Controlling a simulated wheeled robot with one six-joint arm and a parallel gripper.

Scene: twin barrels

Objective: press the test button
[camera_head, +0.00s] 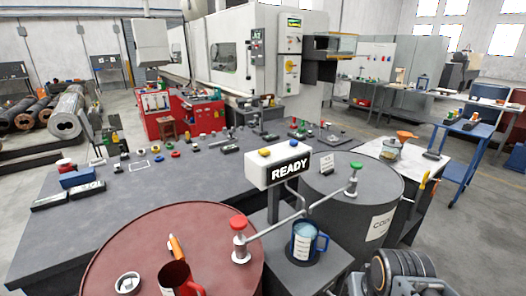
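A white box (278,164) with a dark READY panel stands on a post between two barrels. A yellow cap (264,153) and a blue cap (292,143) sit on its top. A red knob (238,223) stands on a short pale fitting over the red barrel (195,225). A green knob (355,167) stands on a similar fitting over the grey barrel (330,185). A bent pipe joins the fittings. No readable label tells which is the test button. No gripper fingers show; a dark ribbed part at the lower right edge may be mine.
A blue mug (304,241) stands on a grey block between the barrels. A red mug (176,278), an orange-handled tool (176,247) and a white ring (128,283) are on the red barrel. Behind, a long grey bench (110,215) holds several small coloured buttons.

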